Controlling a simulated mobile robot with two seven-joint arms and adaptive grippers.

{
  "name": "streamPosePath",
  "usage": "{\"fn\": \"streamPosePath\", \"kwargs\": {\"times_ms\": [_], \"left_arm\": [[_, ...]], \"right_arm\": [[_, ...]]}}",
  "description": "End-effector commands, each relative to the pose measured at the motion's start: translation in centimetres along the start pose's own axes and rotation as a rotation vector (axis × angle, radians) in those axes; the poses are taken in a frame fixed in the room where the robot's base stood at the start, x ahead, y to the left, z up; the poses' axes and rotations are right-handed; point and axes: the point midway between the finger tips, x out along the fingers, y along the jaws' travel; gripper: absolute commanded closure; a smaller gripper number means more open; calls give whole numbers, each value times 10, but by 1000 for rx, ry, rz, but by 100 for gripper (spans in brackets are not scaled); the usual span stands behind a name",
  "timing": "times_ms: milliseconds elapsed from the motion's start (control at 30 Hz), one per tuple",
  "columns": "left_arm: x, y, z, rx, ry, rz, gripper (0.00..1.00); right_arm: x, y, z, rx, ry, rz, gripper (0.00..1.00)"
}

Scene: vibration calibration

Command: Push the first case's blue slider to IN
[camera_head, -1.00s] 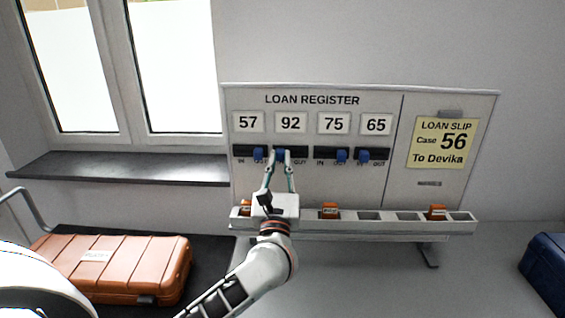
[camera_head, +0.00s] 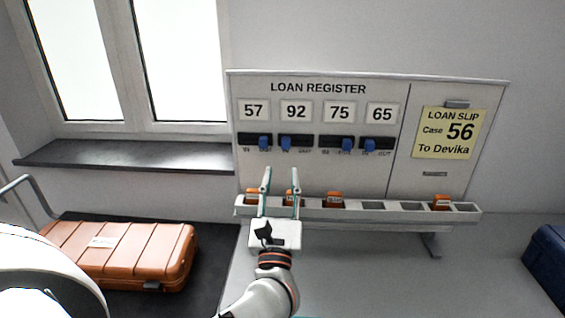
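The loan register board (camera_head: 318,171) stands against the wall with number cards 57, 92, 75 and 65. Under 57, the leftmost card, a blue slider (camera_head: 264,143) sits at the right, OUT end of its dark slot. The slider under 92 (camera_head: 285,142) is at its left, IN end. The slider under 75 (camera_head: 347,143) is at the right end, and the one under 65 (camera_head: 369,144) at the left end. My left gripper (camera_head: 281,172) is open and empty, its fingers pointing up below the 57 and 92 slots, apart from the sliders. My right gripper is not in view.
A tray (camera_head: 405,215) with compartments runs along the board's foot and holds several orange tags; my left fingers partly cover this area. A yellow loan slip (camera_head: 447,134) reads Case 56, To Devika. An orange case (camera_head: 120,255) lies at left, a blue case (camera_head: 547,262) at right.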

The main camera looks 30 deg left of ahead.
Motion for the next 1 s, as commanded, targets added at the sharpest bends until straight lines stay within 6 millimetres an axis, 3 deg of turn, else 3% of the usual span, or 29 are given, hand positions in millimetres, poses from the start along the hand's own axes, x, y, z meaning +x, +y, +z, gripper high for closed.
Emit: {"fn": "streamPosePath", "kwargs": {"times_ms": [100, 300, 1000], "left_arm": [[-17, 0, -1, 0, 2, 1, 68], [-30, 0, 0, -1, 0, 0, 68], [-31, 0, 0, 0, 0, 1, 68]], "right_arm": [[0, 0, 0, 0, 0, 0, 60], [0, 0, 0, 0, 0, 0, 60], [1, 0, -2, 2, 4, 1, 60]]}}
